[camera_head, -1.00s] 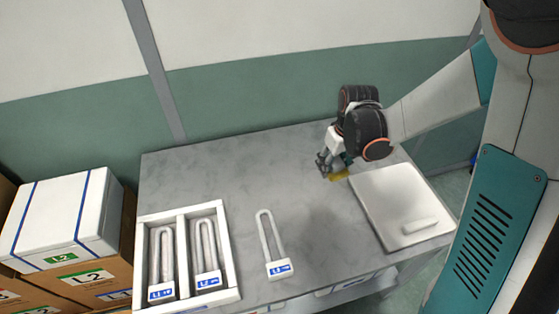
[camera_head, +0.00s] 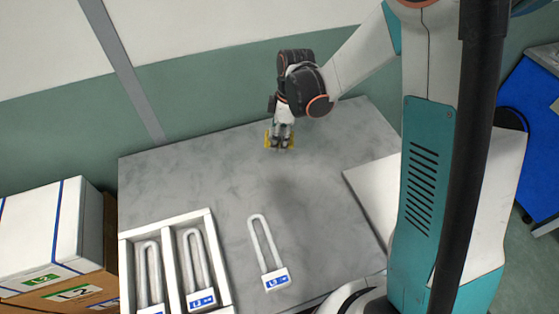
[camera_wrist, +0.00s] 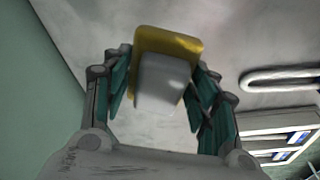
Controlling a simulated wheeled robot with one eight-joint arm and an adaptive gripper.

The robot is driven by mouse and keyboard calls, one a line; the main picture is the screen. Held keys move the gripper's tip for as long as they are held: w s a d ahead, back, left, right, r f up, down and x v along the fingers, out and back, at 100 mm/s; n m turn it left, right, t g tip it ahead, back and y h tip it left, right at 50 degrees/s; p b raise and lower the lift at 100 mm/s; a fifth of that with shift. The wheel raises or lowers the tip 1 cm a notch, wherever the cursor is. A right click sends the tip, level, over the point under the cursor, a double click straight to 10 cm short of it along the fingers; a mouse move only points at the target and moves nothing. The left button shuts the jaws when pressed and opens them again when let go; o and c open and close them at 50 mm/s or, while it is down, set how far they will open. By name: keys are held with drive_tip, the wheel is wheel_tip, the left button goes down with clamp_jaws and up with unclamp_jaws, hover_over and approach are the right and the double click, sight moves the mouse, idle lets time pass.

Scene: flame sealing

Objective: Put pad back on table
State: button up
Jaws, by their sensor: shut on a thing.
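My gripper (camera_head: 280,142) is shut on a yellow pad (camera_head: 268,139) near the back edge of the grey table (camera_head: 180,185). In the wrist view, the pad (camera_wrist: 165,40) shows a yellow layer with a grey-white block on it, between the fingers of my gripper (camera_wrist: 160,85). The pad appears to be above the table top, but the exact gap cannot be told. The table (camera_wrist: 270,35) fills much of the wrist view behind it.
A U-shaped piece with a blue label (camera_head: 275,278) lies at the table's front middle. A white two-part tray (camera_head: 170,235) with similar pieces stands at front left. A white board (camera_head: 368,192) lies at right, partly hidden by my body. The back middle is clear.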

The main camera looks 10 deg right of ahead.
sight(278, 164)
wheel_tip(278, 164, down, 12)
drive_tip(key=b, duration=0.3)
drive_tip(key=shift+r, duration=0.2)
drive_tip(key=shift+f, duration=0.15)
drive_tip(key=o, duration=1)
drive_tip(key=shift+o, duration=0.2)
